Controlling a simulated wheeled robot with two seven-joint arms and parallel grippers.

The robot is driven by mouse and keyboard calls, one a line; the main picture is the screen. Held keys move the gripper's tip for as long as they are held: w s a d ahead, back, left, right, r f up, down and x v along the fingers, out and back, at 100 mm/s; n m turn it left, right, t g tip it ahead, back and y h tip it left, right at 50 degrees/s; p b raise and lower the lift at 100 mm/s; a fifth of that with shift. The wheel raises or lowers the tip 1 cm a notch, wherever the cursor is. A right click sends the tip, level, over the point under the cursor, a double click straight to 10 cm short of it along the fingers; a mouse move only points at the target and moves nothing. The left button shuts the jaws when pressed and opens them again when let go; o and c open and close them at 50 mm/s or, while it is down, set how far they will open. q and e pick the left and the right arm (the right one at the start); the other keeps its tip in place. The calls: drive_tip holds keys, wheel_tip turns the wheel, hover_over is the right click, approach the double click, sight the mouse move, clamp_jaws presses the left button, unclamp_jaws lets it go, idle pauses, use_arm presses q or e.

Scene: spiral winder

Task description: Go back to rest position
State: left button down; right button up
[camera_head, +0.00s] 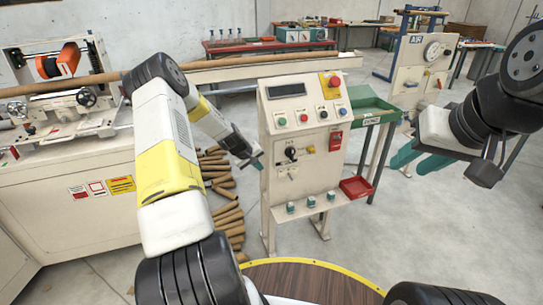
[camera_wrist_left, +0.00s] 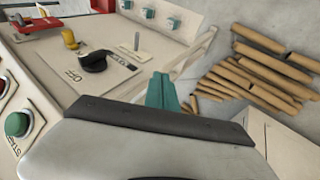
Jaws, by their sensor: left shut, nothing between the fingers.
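My left gripper (camera_head: 258,163) reaches in front of the control console (camera_head: 309,150), near its left edge and the black rotary switch (camera_head: 291,153). Its teal fingers are shut with nothing between them. In the left wrist view the teal fingertips (camera_wrist_left: 163,92) show beside the console face, right of the black switch (camera_wrist_left: 93,61) marked OFF. Any contact with the console cannot be told. My right gripper (camera_head: 415,165) is at the right of the head view, with its two teal fingers apart and nothing seen between them.
Brown cardboard tubes (camera_head: 228,218) lie on the floor left of the console. A winding machine (camera_head: 68,130) stands at the left. A green tray (camera_head: 368,108) and red bin (camera_head: 356,188) are at the console's right. A round wooden table top (camera_head: 312,280) is at the bottom.

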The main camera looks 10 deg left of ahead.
use_arm(q)
drive_tip(key=s+d+r+m, duration=0.2)
drive_tip(key=s+d+r, duration=0.15)
drive_tip(key=r, duration=0.55)
drive_tip(key=s+d+r+m+y, duration=0.15)
drive_tip(key=s+r, duration=0.25)
drive_tip(key=r, duration=0.4)
drive_tip(key=s+d+r+m+h, duration=0.1)
drive_tip(key=s+d+r+m, duration=0.2)
drive_tip(key=r, duration=0.6)
drive_tip(key=s+d+r, duration=0.1)
drive_tip(key=s+r, duration=0.2)
drive_tip(key=s, duration=0.7)
drive_tip(key=s+d+r+m, duration=0.1)
drive_tip(key=s+r, duration=0.3)
drive_tip(key=s, duration=0.6)
drive_tip(key=s+d+r, duration=0.2)
drive_tip(key=s+r, duration=0.2)
drive_tip(key=s, duration=0.5)
drive_tip(key=shift+s+r+m, duration=0.15)
drive_tip(key=shift+s+m, duration=0.2)
drive_tip(key=shift+s, duration=0.05)
